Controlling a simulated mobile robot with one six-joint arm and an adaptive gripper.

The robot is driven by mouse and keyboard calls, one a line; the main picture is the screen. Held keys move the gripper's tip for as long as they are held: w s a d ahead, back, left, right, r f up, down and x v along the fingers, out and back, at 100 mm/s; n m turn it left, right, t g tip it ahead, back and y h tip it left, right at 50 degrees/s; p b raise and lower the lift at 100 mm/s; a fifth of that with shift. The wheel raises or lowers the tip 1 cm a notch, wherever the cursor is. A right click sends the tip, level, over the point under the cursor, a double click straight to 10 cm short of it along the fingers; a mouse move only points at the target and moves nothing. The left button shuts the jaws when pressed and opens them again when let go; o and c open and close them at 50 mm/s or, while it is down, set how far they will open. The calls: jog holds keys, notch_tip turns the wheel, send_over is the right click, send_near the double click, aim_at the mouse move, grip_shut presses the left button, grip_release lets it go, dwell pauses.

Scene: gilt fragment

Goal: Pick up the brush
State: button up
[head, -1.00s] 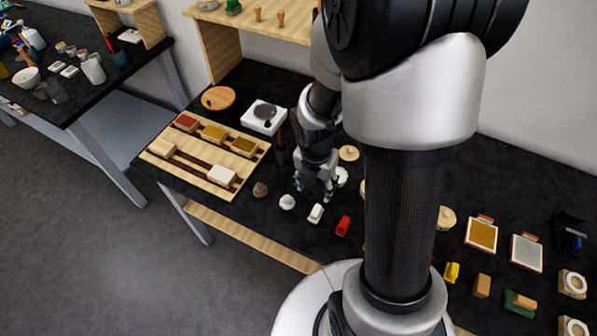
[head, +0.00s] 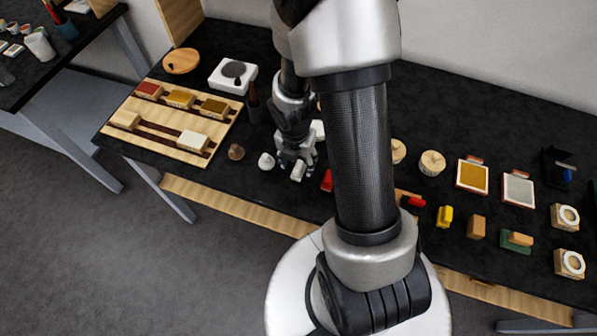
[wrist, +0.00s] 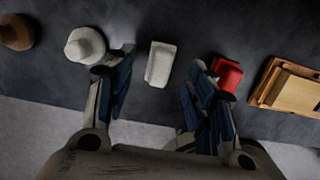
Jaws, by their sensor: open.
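I cannot make out for certain which thing is the brush. A dark cup (head: 254,112) with a thin reddish handle in it stands behind and left of my gripper. My gripper (head: 296,165) is open and empty, pointing down over the front of the black table. A small white block (head: 298,172) is at its fingertips; in the wrist view the block (wrist: 160,63) shows between and just beyond the fingertips (wrist: 162,66). I cannot tell whether they touch it. A white knobbed piece (wrist: 86,46) is beside the left finger, and a red block (wrist: 226,74) is partly behind the right finger.
A wooden tray of coloured blocks (head: 153,136) lies left, with a brown knob (head: 236,152) nearer. A white dish (head: 232,76) stands behind. Several blocks, including a yellow one (head: 445,216) and a green one with a wooden top (head: 516,241), lie right. My arm hides the middle.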

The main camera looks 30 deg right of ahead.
aim_at(298, 166)
notch_tip(298, 166, down, 4)
jog(key=shift+d+r+b, duration=0.1)
jog(key=shift+d+b, duration=0.05)
jog(key=shift+b, duration=1)
jog(key=shift+r, duration=0.1)
jog(key=c, duration=1.1)
